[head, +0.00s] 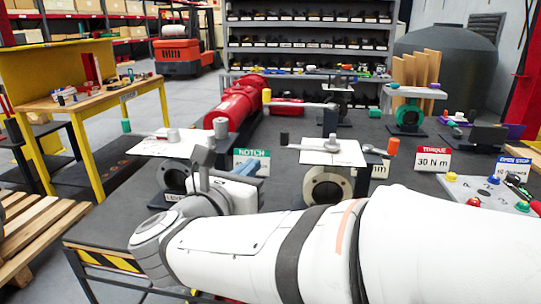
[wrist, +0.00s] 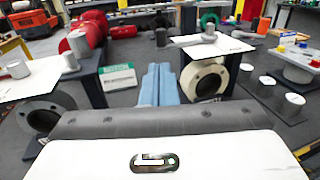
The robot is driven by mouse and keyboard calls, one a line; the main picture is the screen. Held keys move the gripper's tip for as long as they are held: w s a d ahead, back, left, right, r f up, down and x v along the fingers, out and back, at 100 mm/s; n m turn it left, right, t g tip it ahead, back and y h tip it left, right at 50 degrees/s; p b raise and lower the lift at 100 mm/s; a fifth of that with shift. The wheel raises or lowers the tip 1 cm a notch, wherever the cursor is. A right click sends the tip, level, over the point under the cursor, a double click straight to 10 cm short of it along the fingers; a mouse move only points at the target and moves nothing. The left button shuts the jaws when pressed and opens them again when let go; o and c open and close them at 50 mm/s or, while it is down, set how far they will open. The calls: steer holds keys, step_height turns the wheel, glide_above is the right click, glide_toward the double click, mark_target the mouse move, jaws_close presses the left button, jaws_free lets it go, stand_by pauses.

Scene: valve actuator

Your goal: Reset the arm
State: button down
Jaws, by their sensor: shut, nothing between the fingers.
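My gripper (wrist: 158,85) shows in the wrist view as two blue fingers side by side, shut with nothing between them. It points away over the dark table, between two valve stations. In the head view my white arm reaches from the lower right to the left, bent at its elbow, and a bit of the blue gripper (head: 245,168) shows behind the wrist. The left valve (wrist: 48,112) has a grey ring body under a white plate. The right valve (wrist: 203,80) has a pale ring body under a white plate. My gripper appears apart from both.
A green NOTCH sign (wrist: 117,77) stands just left of my fingers. A red TORQUE sign (head: 433,160) and a panel with coloured buttons (head: 490,192) are on the right. A red valve body (head: 236,101) lies further back. A yellow workbench (head: 85,100) stands left.

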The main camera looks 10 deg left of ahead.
steer(key=w+d+r+n+g+y+p, duration=0.1)
steer(key=w+r+n+y+p, duration=0.3)
steer(key=n, duration=0.6)
steer(key=w+d+f+n+y+p, duration=0.1)
steer(key=w+d+n+y+p, duration=0.15)
steer(key=n+y, duration=0.45)
steer(key=s+d+f+n+g+h+p, duration=0.3)
steer(key=s+d+f+n+g, duration=0.3)
steer(key=s+d+n, duration=0.3)
steer(key=s+d+f+n+g+h+p, duration=0.2)
steer(key=s+d+f+n+g, duration=0.4)
steer(key=s+d+n, duration=0.3)
steer(key=d+n+g+p, duration=0.1)
steer(key=d+n, duration=0.2)
steer(key=n, duration=0.1)
steer(key=shift+d+g+h, duration=0.3)
steer(key=shift+h, duration=0.1)
